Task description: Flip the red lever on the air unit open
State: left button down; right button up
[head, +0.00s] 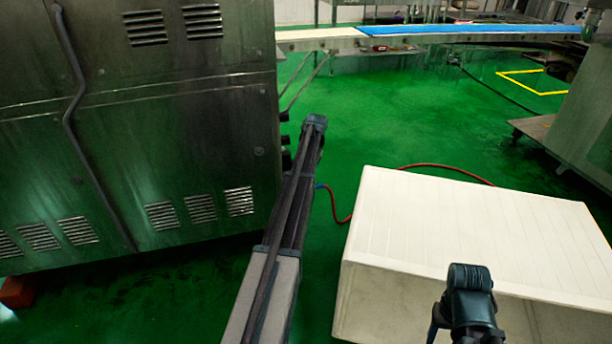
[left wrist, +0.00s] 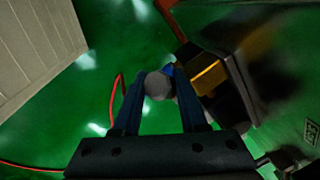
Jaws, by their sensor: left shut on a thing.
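In the left wrist view, the fingers of my left gripper (left wrist: 160,108) are closed around a grey rounded part (left wrist: 157,85). It has a bit of blue beside it and sits against a dark unit with a yellow-gold block (left wrist: 208,78), which looks like the air unit. I cannot make out a red lever; it may be hidden or in shadow. In the head view, my left arm reaches up along the right side of the steel machine (head: 180,120), and its gripper is hidden. Only part of my right arm shows at the lower right; its gripper is out of view.
A large cream box (head: 470,215) stands on the green floor at right. A red hose (head: 340,212) runs between the machine and the box; it also shows in the left wrist view (left wrist: 116,95). A blue conveyor (head: 470,29) crosses the back. Green floor lies free in between.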

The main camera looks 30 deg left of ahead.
dwell(0.8)
pick_arm(q)
jog(key=shift+w+a+r+g+h+p, duration=0.4)
jog(key=shift+w+a+r+h+p, duration=0.1)
jog(key=shift+h, duration=0.1)
jog(key=shift+r+g+h, duration=0.1)
jog(key=shift+g+h, duration=0.4)
jog(key=shift+c, duration=2.3)
grip_release()
jog(key=shift+r, duration=0.15)
